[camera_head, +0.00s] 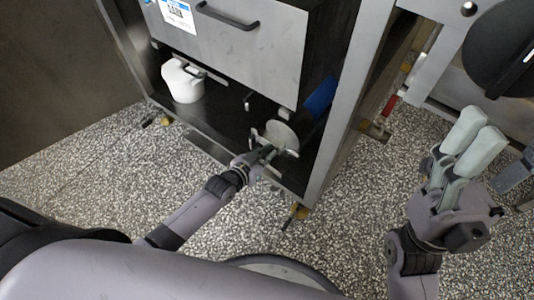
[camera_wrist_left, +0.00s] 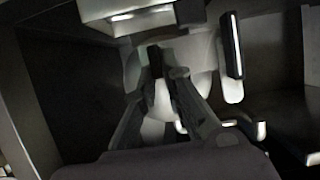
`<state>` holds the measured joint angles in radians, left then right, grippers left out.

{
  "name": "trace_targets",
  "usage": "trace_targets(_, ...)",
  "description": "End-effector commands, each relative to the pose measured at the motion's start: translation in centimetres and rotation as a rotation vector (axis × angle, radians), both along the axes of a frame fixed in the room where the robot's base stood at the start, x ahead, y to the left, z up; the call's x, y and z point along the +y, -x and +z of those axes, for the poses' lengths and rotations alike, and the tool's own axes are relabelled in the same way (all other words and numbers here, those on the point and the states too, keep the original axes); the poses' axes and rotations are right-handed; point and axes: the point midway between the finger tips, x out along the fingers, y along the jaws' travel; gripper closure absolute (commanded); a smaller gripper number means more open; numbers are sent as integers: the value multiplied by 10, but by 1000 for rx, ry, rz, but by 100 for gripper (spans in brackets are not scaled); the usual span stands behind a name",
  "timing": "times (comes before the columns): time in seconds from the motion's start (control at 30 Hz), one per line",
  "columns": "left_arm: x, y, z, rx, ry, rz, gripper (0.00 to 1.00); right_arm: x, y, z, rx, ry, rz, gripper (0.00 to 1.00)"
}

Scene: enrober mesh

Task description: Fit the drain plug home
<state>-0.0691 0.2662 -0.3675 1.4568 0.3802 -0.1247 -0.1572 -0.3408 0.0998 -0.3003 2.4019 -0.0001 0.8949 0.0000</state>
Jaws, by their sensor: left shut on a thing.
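My left gripper (camera_head: 268,154) reaches into the low open bay of the steel machine. It is shut on a small part, apparently the drain plug, mostly hidden by the fingers. Directly behind the fingertips is a pale round disc (camera_head: 281,136) with metal lugs at its sides. I cannot tell whether the plug is seated or only touching there. In the dark left wrist view the fingers (camera_wrist_left: 170,82) come together in front of the pale round shape (camera_wrist_left: 198,62). My right gripper (camera_head: 472,137) is away at the right, its two pale fingers side by side and empty.
A white lidded container (camera_head: 182,82) stands in the bay at left. A steel drawer front (camera_head: 235,45) with a dark handle hangs above. A steel post (camera_head: 345,110) bounds the bay on the right. The speckled floor (camera_head: 330,215) in front is clear.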

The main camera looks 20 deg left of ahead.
Motion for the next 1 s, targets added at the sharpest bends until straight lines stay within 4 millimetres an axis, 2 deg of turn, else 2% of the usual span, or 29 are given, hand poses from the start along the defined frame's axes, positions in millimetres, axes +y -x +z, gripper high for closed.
trace_targets(0.27, -1, -3, 1, -2, 1, 0, 100, 0, 0, 0, 1, -1, 0, 41)
trace_targets(0.3, -1, -3, 1, -2, 1, 0, 89, 0, 0, 0, 1, -1, 0, 41)
trace_targets(0.63, -1, -3, 0, -1, 0, 0, 67, 0, 0, 0, 1, -1, 0, 41)
trace_targets(1.0, 0, 0, 1, 0, 0, 0, 67, 0, -1, 1, 2, 0, 0, 41)
